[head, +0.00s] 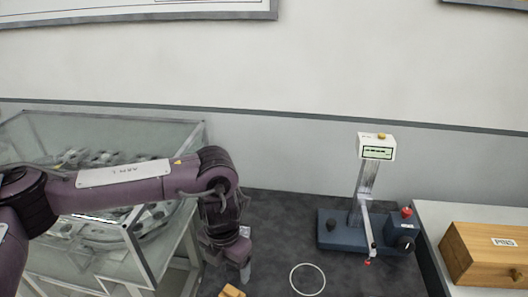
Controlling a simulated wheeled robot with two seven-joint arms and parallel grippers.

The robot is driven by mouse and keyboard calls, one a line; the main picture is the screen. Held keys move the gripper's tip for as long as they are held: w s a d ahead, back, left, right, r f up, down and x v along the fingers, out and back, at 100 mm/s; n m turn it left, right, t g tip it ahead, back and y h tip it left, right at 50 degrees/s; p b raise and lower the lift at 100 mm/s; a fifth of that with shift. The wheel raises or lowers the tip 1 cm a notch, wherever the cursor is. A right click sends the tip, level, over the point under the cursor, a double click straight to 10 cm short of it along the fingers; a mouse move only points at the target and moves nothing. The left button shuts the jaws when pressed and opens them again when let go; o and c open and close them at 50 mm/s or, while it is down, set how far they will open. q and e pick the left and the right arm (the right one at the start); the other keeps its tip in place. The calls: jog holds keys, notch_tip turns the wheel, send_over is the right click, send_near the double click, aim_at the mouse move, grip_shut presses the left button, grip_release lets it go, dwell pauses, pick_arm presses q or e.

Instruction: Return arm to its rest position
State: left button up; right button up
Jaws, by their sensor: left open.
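My left arm comes in from the left and bends down at its elbow. My left gripper (245,273) hangs low over the dark surface and is open; I see nothing held in it. A small orange-brown wooden piece (231,291) shows at the bottom edge, just below and left of the gripper, mostly cut off by the frame. A thin white ring outline (308,266) lies on the dark surface to the gripper's right, apart from it. My right arm and gripper are not in view.
A glass-walled case (150,128) on a pale frame stands at the left, behind my arm. A blue-based device (340,234) with a display and red knob stands right of centre. A wooden box (485,255) sits on a pale top at the right.

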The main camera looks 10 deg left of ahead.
pick_arm(q)
jog(key=s+d+f+n+t+h, duration=0.1)
jog(key=s+d+h, duration=0.2)
jog(key=d, duration=0.7)
jog(key=s+d+f+n+h, duration=0.1)
jog(key=s+d+h, duration=0.25)
jog(key=d, duration=0.65)
jog(key=d+r+n+t+h, duration=0.4)
jog(key=d+r+n+t, duration=0.15)
jog(key=r+n, duration=0.4)
jog(key=w+a+f+n+t+y, duration=0.25)
jog(key=a+n+y, duration=0.25)
jog(key=a+n, duration=0.95)
jog(key=s+a+f+n+g+y, duration=0.3)
jog(key=s+a+f+n, duration=0.25)
jog(key=a, duration=0.35)
jog(key=s+a+f+n+g+y, duration=0.25)
jog(key=s+a+f+n, duration=0.2)
jog(key=a+n, duration=0.3)
notch_tip(320, 180, down, 28)
jog(key=s+g+b, duration=0.1)
jog(key=s, duration=0.1)
jog(key=s+a+f, duration=0.2)
jog(key=s+f, duration=0.8)
jog(key=s+a+f+g, duration=0.1)
jog(key=s+a+f, duration=0.1)
jog(key=s+f, duration=0.8)
jog(key=shift+f+m+b, duration=0.3)
jog(key=shift+f+b, duration=0.15)
jog(key=shift+f, duration=0.35)
